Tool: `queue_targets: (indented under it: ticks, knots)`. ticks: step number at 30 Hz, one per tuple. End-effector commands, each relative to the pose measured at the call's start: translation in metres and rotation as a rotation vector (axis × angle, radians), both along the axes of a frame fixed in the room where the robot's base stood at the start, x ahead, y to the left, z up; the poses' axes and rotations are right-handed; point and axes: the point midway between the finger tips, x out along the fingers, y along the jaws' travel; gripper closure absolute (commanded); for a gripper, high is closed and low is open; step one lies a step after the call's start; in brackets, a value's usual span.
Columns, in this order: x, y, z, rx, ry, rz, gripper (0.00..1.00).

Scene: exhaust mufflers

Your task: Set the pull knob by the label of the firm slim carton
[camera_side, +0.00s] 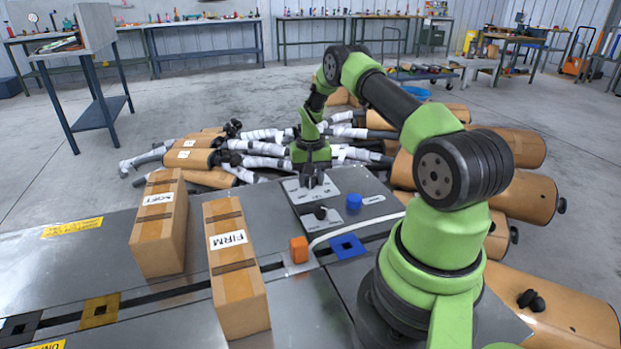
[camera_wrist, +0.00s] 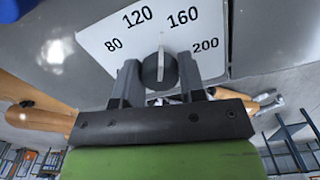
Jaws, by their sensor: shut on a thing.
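The slim carton marked FIRM (camera_side: 236,270) stands on the grey metal table, its label facing the side camera. My gripper (camera_side: 313,184) points down at the control panel (camera_side: 376,210); it also shows in the wrist view (camera_wrist: 159,66). Its two fingers are shut on a dark round knob (camera_wrist: 158,74), one finger on each side. The knob's pale pointer line points between 120 and 160 on the white scale plate (camera_wrist: 110,42), which reads 80, 120, 160, 200. In the side view the gripper hides the held knob.
A black knob (camera_side: 320,212), a blue knob (camera_side: 354,202), an orange block (camera_side: 299,249) and a blue square frame (camera_side: 346,247) lie near my gripper. Wrapped mufflers (camera_side: 529,197) crowd behind and right.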

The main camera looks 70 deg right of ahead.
Motion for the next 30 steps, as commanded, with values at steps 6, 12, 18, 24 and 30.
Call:
queue_targets:
  ticks: [6,12,18,24,30]
  knots:
    - [-0.0001,0.0003,0.0009,0.002,0.0,0.179,0.86]
    - [-0.0002,0.0003,0.0009,0.003,0.001,0.306,0.86]
    - [-0.0002,0.0003,0.0009,0.003,0.001,0.385,0.86]
    - [-0.0002,0.0003,0.0009,0.003,0.001,0.419,0.86]
    - [-0.0002,0.0003,0.0009,0.003,0.001,0.426,0.86]
